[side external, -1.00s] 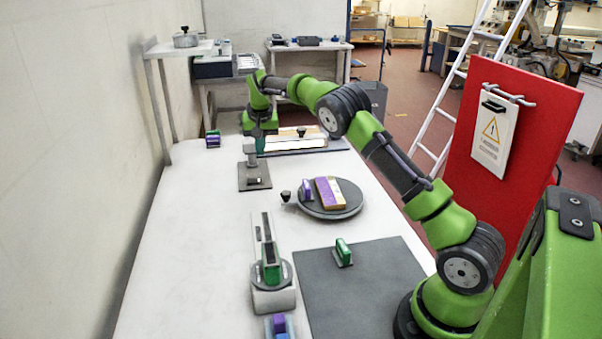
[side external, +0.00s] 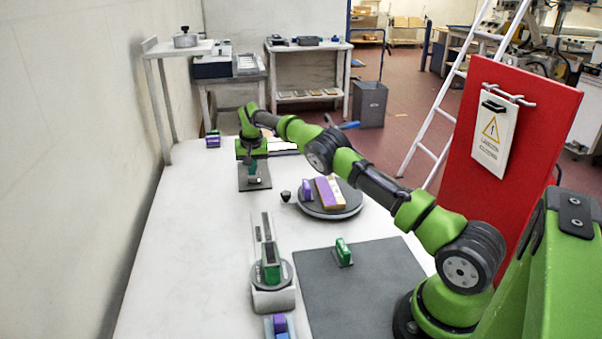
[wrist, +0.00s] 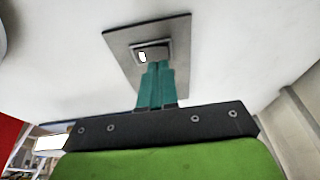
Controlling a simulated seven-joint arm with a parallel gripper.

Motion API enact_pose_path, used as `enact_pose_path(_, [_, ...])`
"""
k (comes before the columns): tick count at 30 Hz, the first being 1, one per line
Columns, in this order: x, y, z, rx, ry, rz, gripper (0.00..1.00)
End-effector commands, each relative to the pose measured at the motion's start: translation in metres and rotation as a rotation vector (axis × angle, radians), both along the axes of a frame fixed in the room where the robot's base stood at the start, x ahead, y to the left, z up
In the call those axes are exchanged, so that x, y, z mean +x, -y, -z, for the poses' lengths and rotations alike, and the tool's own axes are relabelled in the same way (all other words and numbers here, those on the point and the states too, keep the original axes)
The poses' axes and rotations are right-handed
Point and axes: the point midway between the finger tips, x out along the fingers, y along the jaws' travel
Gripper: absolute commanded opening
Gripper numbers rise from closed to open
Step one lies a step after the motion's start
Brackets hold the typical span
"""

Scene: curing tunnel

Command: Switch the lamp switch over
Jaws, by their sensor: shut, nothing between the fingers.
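A grey plate (side external: 256,184) on the white table carries a raised grey fixture, which seems to be the lamp switch. In the side view my gripper (side external: 252,174) is over this plate and hides most of the fixture. In the wrist view the plate (wrist: 121,42) shows with a square grey housing (wrist: 165,47) and a small white patch on it. My gripper's teal fingers (wrist: 158,68) are shut with nothing between them, their tips overlapping the housing's near edge. I cannot tell whether they touch it.
A round dark turntable (side external: 335,212) with a purple and tan block (side external: 329,192) stands to the right. Nearer the camera are a grey stand with a green slider (side external: 271,272) and a dark mat (side external: 380,290) with a green piece (side external: 343,252). The table's left side is mostly clear.

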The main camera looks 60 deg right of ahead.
Motion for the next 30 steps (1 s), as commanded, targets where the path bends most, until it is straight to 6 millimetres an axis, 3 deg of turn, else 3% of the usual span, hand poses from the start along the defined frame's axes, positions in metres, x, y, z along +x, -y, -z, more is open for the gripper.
enact_pose_path(6, [0.002, -0.002, 0.018, 0.001, 0.001, 0.000, 0.00])
enact_pose_path(17, [0.002, -0.002, 0.020, 0.001, -0.001, 0.000, 0.00])
enact_pose_path(30, [0.007, -0.009, 0.036, 0.002, -0.004, -0.001, 0.00])
